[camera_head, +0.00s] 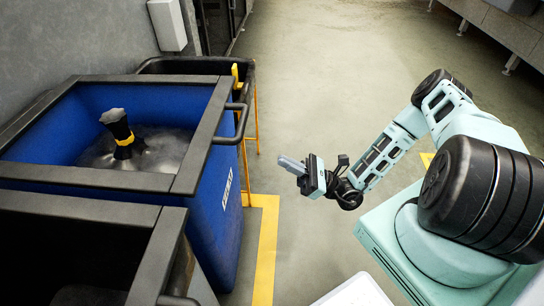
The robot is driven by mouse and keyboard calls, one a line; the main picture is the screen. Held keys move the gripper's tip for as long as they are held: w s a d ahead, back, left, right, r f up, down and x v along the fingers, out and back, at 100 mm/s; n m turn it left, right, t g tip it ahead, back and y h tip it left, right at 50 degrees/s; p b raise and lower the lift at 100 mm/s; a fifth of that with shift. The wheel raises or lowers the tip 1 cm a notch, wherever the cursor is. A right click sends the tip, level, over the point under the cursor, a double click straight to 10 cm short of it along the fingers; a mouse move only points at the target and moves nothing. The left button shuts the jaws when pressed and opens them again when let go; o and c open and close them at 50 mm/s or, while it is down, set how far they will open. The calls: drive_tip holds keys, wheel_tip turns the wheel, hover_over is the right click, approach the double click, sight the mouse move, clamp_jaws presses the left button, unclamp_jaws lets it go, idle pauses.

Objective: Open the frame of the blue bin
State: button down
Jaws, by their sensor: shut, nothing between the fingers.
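The blue bin (222,205) stands at the left with a dark grey frame (200,133) around its top. A dark handle (234,124) sticks out from the frame's right side. The frame lies flat on the rim, and its middle is open to view. Inside the bin is a dark bundle with a yellow band (124,138) on a greyish, bag-like heap. My gripper (289,163) is to the right of the bin, apart from it, with its fingers pointing left toward the handle side. The fingers are together and hold nothing.
A dark bin (82,239) stands in front of the blue bin, and another dark bin (250,78) stands behind it. A yellow rail (248,160) and yellow floor line (266,250) run along the right side. The floor (330,80) beyond my gripper is clear.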

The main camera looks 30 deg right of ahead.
drive_tip(key=s+d+r+x, duration=0.1)
drive_tip(key=r+x, duration=0.1)
drive_tip(key=x, duration=0.9)
drive_tip(key=shift+w+a+r, duration=0.15)
drive_tip(key=shift+a+r, duration=0.05)
drive_tip(key=shift+r, duration=0.25)
